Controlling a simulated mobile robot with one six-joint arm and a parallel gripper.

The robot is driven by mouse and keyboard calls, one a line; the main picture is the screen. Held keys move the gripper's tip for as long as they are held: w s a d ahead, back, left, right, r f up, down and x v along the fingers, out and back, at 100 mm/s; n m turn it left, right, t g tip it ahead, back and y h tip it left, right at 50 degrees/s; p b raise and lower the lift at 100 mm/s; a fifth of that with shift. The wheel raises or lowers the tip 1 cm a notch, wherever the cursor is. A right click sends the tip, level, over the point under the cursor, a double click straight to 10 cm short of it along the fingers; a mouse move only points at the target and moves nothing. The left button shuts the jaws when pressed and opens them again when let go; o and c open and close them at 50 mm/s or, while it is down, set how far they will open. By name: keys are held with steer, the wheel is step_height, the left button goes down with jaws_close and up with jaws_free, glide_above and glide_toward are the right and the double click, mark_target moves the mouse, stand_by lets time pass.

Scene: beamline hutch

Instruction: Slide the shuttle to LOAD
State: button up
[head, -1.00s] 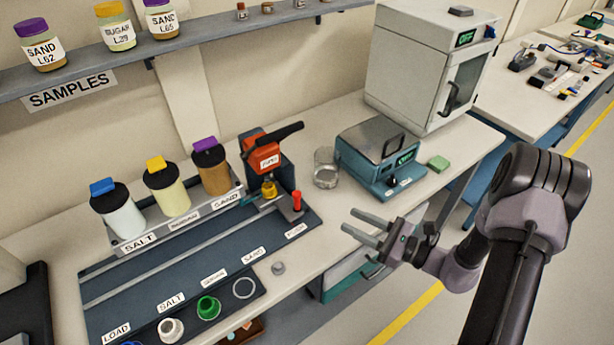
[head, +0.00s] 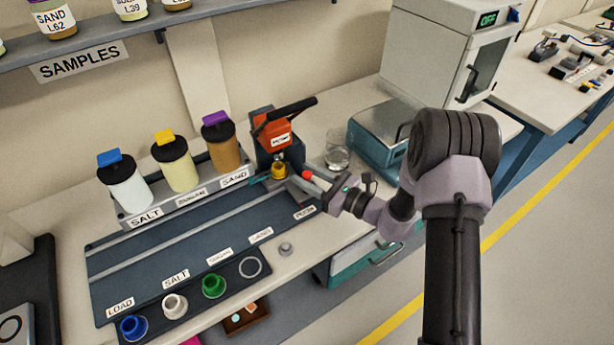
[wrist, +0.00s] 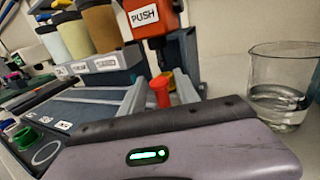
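The shuttle's red knob (head: 306,175) stands near the right end of the dark rail board (head: 190,240), by the label read as PUSH. A yellow cup (head: 279,170) sits beside it under the orange press (head: 277,137). The LOAD label (head: 120,307) is at the board's far left end. My gripper (head: 312,179) is low at the knob, reaching in from the right. In the wrist view, the open fingers (wrist: 161,84) point toward the red knob (wrist: 159,94), which shows between them. The shuttle's body is mostly hidden, and contact with the knob is unclear.
Dispensers labelled SALT, a middle one, and SAND (head: 222,145) stand behind the board. Blue (head: 132,327), white (head: 174,305) and green (head: 213,286) cups sit along its front. A glass beaker (head: 338,153) and teal balance (head: 378,148) are close to my gripper's right.

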jaws_close()
stand_by(1.4)
